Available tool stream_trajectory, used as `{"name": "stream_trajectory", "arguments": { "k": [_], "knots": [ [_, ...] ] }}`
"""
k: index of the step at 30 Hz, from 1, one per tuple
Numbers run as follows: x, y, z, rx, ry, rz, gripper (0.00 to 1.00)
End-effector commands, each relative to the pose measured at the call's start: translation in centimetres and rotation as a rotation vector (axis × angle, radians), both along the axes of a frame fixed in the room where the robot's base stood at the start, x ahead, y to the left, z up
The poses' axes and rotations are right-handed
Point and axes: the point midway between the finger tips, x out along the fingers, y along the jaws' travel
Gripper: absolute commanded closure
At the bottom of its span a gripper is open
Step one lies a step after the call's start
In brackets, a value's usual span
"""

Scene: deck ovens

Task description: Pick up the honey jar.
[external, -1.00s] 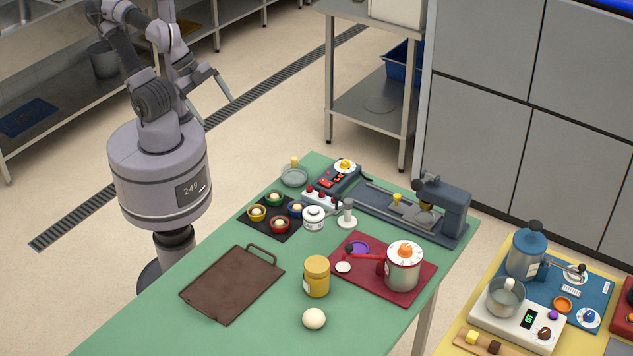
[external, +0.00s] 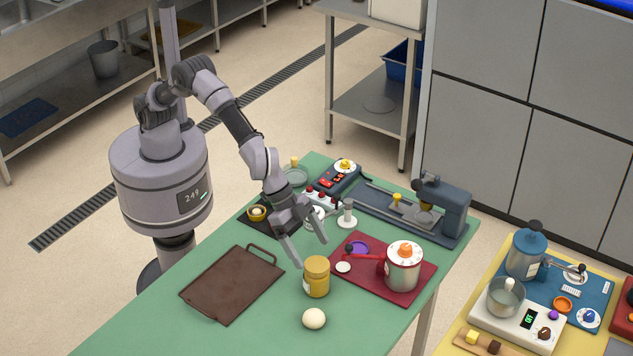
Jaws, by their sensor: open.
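The honey jar (external: 317,278), amber with a yellow-brown lid and a pale label, stands upright on the green table (external: 190,329). My gripper (external: 313,253) is open and empty. It reaches down from the upper left, its two fingers apart just above and behind the jar's lid. One finger is near the lid's left side, the other above and to the right. I cannot tell whether either finger touches the jar.
A brown board (external: 232,286) lies left of the jar. A pale dough ball (external: 314,319) sits in front of it. A red mat (external: 421,284) with a metal pot (external: 404,270) is to the right. My arm partly hides the small bowls and a white jar behind.

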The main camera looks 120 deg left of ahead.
Motion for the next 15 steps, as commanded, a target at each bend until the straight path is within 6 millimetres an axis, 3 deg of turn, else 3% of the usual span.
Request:
{"name": "stream_trajectory", "arguments": {
  "k": [1,15],
  "knots": [
    [0.6,0.0,-1.5,-0.001,0.001,0.001,0.11],
    [4.2,-0.1,-7.9,-0.001,-0.001,-0.001,0.11]
  ]
}}
